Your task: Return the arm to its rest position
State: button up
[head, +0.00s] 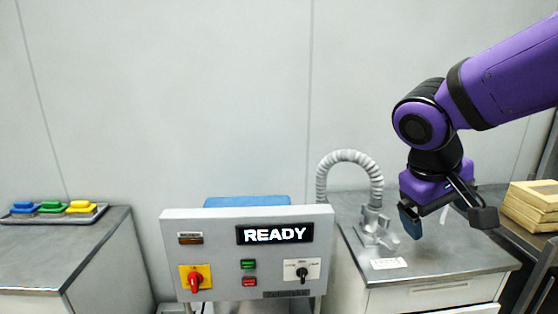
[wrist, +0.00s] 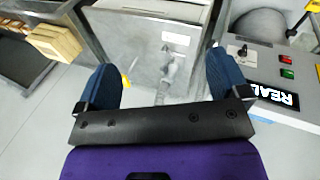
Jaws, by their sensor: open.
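My purple arm comes in from the upper right in the head view. My gripper (head: 445,222) hangs over the right-hand cabinet and points down, its jaws apart. In the wrist view my gripper (wrist: 165,88) shows two blue finger pads wide apart with nothing held between them. A grey fixture with a ribbed hose (head: 350,170) stands on the cabinet just left of the gripper. The gripper looks clear of it.
A control panel (head: 222,226) reading READY stands at centre, with a red knob (head: 195,281) on a yellow plate. A tray of coloured blocks (head: 88,216) lies on the left cabinet (head: 70,250). Stacked yellowish blocks (head: 530,206) are at far right. The wall area above the panel is clear.

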jog(key=s+d+r+m+t+y, duration=0.1)
jog(key=s+d+r+y, duration=0.1)
jog(key=s, duration=0.3)
jog(key=s+d+r+m+t+y, duration=0.1)
jog(key=s+d+r+t+y, duration=0.1)
jog(key=s, duration=0.3)
jog(key=shift+s+d+r+t, duration=0.15)
jog(key=shift+s+d+t, duration=0.05)
jog(key=shift+d+t, duration=0.15)
dwell(1.5)
